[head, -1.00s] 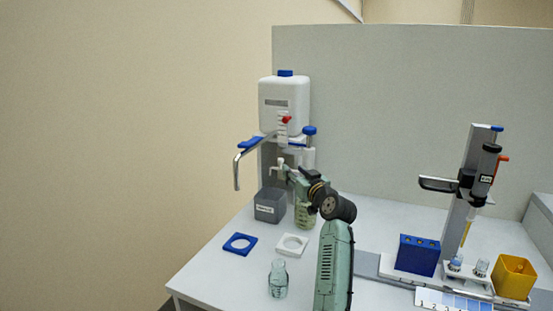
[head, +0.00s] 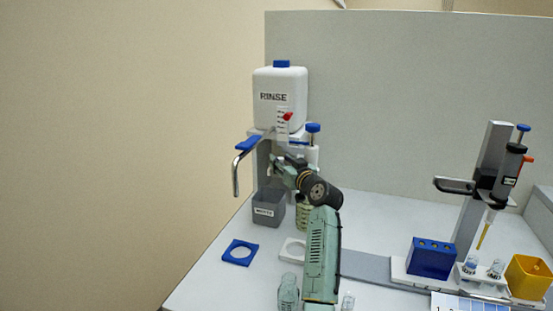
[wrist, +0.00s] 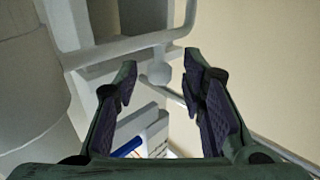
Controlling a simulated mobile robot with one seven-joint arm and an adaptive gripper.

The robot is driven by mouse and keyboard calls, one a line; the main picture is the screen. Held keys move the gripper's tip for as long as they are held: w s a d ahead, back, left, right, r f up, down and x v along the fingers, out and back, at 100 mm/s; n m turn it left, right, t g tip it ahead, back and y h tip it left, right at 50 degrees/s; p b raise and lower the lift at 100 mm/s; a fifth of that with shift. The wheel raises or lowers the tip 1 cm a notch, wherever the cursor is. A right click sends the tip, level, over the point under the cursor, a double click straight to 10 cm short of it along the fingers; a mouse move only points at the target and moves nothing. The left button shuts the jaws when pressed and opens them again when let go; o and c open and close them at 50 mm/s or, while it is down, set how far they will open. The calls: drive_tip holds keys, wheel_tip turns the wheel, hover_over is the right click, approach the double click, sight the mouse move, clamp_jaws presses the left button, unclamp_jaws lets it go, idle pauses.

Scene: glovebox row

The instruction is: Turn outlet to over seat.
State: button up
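The white rinse bottle (head: 280,98) with a blue cap sits on its stand at the back left. A bent metal outlet tube (head: 236,178) with a blue lever (head: 248,144) reaches out left of it, its end pointing down. Two ring seats lie on the table: a blue one (head: 238,252) and a white one (head: 291,250), the white one partly hidden by my arm. My gripper (head: 273,167) is at the stand below the bottle. In the wrist view my gripper (wrist: 160,88) is open, with a pale round knob (wrist: 159,72) on a rod just beyond and between its fingertips. Contact cannot be told.
A grey waste box (head: 268,210) stands below my gripper, with a greenish jar (head: 302,215) beside it. A glass bottle (head: 288,292) is at the front. A blue rack (head: 432,258), yellow bin (head: 528,275) and pipette stand (head: 480,185) are on the right.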

drive_tip(key=shift+c, duration=0.3)
clamp_jaws()
idle(0.3)
idle(0.4)
